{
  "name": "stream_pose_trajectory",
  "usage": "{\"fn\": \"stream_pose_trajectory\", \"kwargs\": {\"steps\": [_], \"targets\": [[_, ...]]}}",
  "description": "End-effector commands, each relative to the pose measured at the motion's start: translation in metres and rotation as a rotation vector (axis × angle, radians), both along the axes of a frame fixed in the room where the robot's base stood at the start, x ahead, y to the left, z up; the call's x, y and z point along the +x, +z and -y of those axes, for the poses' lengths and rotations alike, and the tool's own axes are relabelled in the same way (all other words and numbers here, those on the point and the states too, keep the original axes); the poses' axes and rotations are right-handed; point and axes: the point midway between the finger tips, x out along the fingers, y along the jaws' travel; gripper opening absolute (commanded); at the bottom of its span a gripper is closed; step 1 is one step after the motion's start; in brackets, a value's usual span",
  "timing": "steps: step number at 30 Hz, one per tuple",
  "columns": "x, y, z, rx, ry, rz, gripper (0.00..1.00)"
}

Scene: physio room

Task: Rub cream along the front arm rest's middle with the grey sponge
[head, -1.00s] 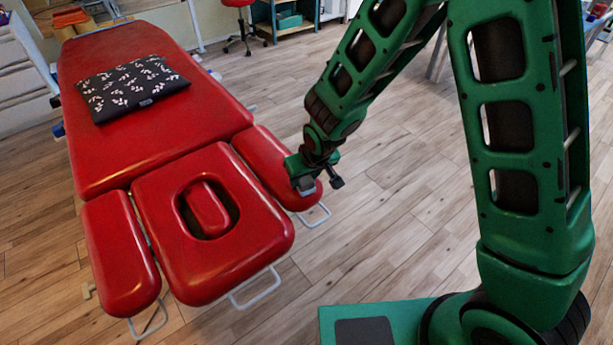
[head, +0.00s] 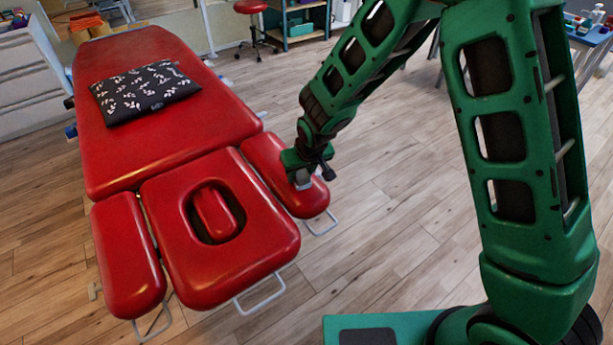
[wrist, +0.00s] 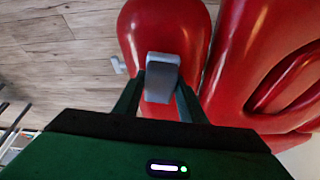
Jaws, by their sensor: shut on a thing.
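My gripper (head: 303,179) is shut on the grey sponge (wrist: 162,78), which sits between the two fingers in the wrist view. The sponge (head: 302,178) also shows as a small grey block in the head view. It is over the red padded arm rest (head: 286,175) on the right side of the couch's head end, nearer its rounded outer end. This arm rest (wrist: 158,28) also lies beneath the sponge in the wrist view. The sponge seems to be at the pad's surface, but I cannot tell if it touches. No cream can be made out.
The red face cradle (head: 265,243) with its oval hole lies left of the arm rest. A second arm rest (head: 128,260) is on the far left. A black patterned cushion (head: 147,91) lies on the couch (head: 165,150). Wooden floor (head: 400,225) is clear to the right.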

Motion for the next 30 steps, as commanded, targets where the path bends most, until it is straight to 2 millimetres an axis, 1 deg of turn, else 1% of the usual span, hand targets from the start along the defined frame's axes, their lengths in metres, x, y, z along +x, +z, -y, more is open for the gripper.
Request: {"fn": "stream_pose_trajectory", "kwargs": {"steps": [3, 11, 21, 30], "targets": [[0.008, -0.001, -0.005, 0.000, 0.000, 0.001, 0.11], [0.017, -0.001, -0.011, 0.000, 0.000, 0.001, 0.11], [0.037, -0.003, -0.025, 0.000, 0.001, 0.000, 0.11], [0.045, -0.004, -0.031, 0.000, 0.001, -0.002, 0.11]]}}
